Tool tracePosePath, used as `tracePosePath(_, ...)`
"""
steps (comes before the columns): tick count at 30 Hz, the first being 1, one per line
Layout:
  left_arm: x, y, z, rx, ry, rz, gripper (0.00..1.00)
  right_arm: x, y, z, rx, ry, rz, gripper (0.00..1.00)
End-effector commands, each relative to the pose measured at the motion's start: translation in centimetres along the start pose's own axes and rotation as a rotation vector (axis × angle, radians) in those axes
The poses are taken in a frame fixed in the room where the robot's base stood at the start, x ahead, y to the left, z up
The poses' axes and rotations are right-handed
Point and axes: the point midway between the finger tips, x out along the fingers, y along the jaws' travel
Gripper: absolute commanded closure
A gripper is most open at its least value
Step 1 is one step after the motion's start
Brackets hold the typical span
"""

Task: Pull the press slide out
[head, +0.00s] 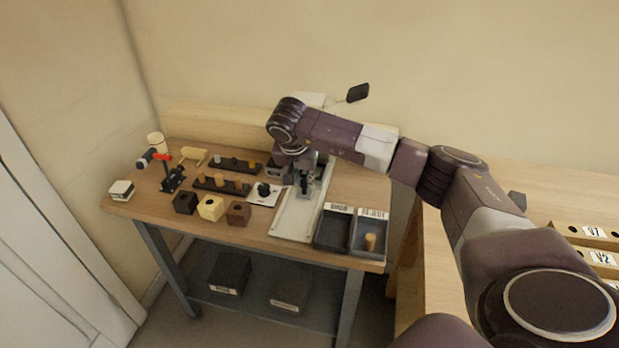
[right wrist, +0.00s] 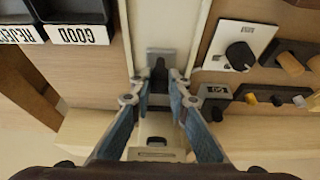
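The press slide (head: 296,217) is a long pale plate lying front to back on the workbench, left of the two labelled bins. It also shows in the right wrist view as a pale strip (right wrist: 176,22). A small dark upright handle (right wrist: 159,73) stands on it. My right gripper (head: 306,184) reaches down over the slide, and in the right wrist view its fingertips (right wrist: 158,84) sit close on both sides of the handle, apparently shut on it. The press behind is mostly hidden by my arm; a black lever end (head: 357,93) shows above. My left gripper is not in view.
The GOOD bin (head: 333,229) and REJECT bin (head: 368,234) stand close to the slide's right. The slide's front end lies near the bench's front edge.

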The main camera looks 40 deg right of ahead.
Motion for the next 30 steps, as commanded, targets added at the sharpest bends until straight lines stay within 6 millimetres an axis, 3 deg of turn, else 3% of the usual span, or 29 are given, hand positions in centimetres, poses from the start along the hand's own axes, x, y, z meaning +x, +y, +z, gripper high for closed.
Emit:
tracePosePath(18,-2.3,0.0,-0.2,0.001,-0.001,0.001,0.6,-1.3,0.0,2.8,0.0,-0.15,0.0,0.98)
tracePosePath(30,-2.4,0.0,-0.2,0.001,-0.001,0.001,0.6,-1.3,0.0,3.4,-0.002,-0.179,0.0,0.98)
